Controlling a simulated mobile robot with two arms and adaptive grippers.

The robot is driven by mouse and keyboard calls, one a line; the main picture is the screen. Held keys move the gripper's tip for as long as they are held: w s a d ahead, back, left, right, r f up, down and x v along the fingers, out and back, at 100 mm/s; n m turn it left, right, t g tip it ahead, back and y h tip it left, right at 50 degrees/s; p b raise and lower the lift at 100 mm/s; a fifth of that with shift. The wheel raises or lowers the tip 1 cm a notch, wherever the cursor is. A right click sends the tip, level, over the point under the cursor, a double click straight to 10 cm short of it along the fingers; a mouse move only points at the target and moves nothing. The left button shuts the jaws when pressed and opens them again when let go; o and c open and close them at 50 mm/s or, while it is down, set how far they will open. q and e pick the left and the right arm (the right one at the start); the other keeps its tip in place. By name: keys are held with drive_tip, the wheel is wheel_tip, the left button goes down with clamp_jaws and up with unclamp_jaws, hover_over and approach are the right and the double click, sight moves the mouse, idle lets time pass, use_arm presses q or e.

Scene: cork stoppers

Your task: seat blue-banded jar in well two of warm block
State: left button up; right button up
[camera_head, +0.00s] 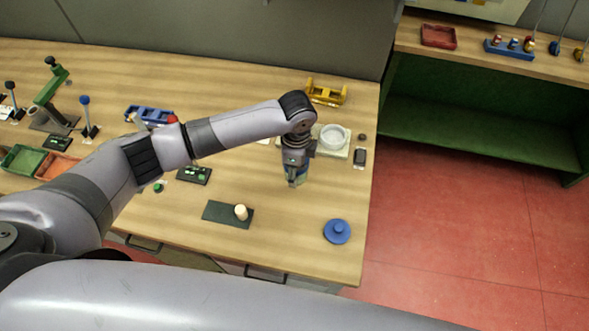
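My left arm reaches across the table from the left. My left gripper (296,180) points down over the right half of the table. A small bluish-green thing (303,177) shows at its fingers; it may be the blue-banded jar, but the fingers cover most of it, and I cannot tell whether they are closed on it. A yellow block-like holder (327,93) stands at the table's back right and a blue one (150,114) at the back left, partly behind my arm. I cannot tell which is the warm block. My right gripper is out of view.
A white round dish on a pale base (333,139) stands right of my gripper. A cream stopper (241,212) stands on a dark mat (219,211). A blue disc with a knob (337,231) lies near the front right. Green (22,158) and orange trays (56,167) are left.

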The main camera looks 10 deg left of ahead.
use_arm(q)
drive_tip(key=shift+w+d+b, duration=0.25)
drive_tip(key=shift+w+b, duration=0.1)
drive_tip(key=shift+w, duration=0.3)
drive_tip(key=shift+w+d+b, duration=0.3)
drive_tip(key=shift+w+b, duration=0.05)
drive_tip(key=shift+w, duration=0.3)
drive_tip(key=shift+w+d+b, duration=0.25)
drive_tip(key=shift+w+b, duration=0.1)
drive_tip(key=shift+w, duration=0.3)
drive_tip(key=shift+w+d+b, duration=0.4)
drive_tip(key=shift+w+b, duration=0.2)
drive_tip(key=shift+w, duration=0.25)
drive_tip(key=shift+w+d+b, duration=0.35)
drive_tip(key=shift+w+b, duration=0.25)
drive_tip(key=shift+w, duration=0.25)
idle(0.4)
drive_tip(key=shift+w+d+b, duration=0.25)
drive_tip(key=shift+w+b, duration=0.3)
drive_tip(key=shift+w, duration=0.05)
drive_tip(key=shift+w+d+b, duration=0.25)
drive_tip(key=shift+w+b, duration=0.35)
drive_tip(key=shift+w+d+b, duration=0.25)
drive_tip(key=shift+w+b, duration=0.3)
drive_tip(key=shift+w, duration=0.05)
idle(0.3)
